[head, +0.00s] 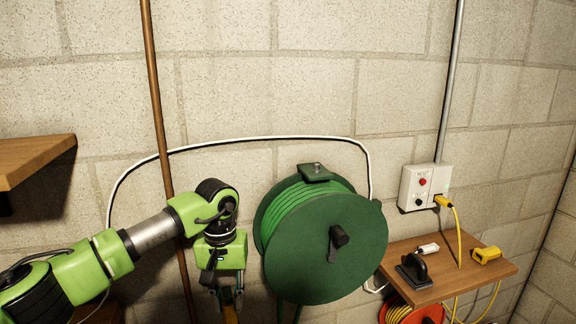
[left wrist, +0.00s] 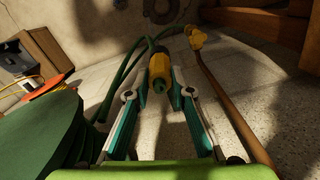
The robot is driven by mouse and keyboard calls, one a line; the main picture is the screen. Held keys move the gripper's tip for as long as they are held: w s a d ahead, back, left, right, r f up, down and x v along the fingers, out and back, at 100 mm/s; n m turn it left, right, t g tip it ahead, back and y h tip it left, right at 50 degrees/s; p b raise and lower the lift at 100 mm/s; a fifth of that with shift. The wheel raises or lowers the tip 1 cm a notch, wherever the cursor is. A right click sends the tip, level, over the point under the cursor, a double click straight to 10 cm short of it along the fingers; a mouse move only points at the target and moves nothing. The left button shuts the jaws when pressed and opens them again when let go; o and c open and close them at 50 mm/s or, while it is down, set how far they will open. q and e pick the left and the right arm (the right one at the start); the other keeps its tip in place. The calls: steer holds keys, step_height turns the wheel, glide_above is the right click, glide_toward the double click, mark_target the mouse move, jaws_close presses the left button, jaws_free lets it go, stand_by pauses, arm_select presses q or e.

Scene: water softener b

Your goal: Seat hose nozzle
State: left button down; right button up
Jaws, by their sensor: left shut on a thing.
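My left gripper (head: 229,296) points down beside the green hose reel, left of it in the head view. In the left wrist view my left gripper (left wrist: 160,85) has its two teal-padded fingers on either side of the yellow hose nozzle (left wrist: 159,66), shut on it. In the head view only a small orange-yellow part (head: 231,313) shows below the gripper at the bottom edge. Green hose (left wrist: 128,68) runs behind the nozzle in the wrist view. My right gripper is not in view.
The large hose reel (head: 325,245) is close at the gripper's right. A brown pipe (head: 158,110) runs down the wall just left of it; the wrist view shows a yellow fitting (left wrist: 197,38) on a pipe. A wooden shelf (head: 440,285) with small items is at right.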

arm_select(q)
steer(key=c, duration=1.7)
jaws_free()
step_height(320, 180, up, 12)
steer(key=shift+f, duration=0.1)
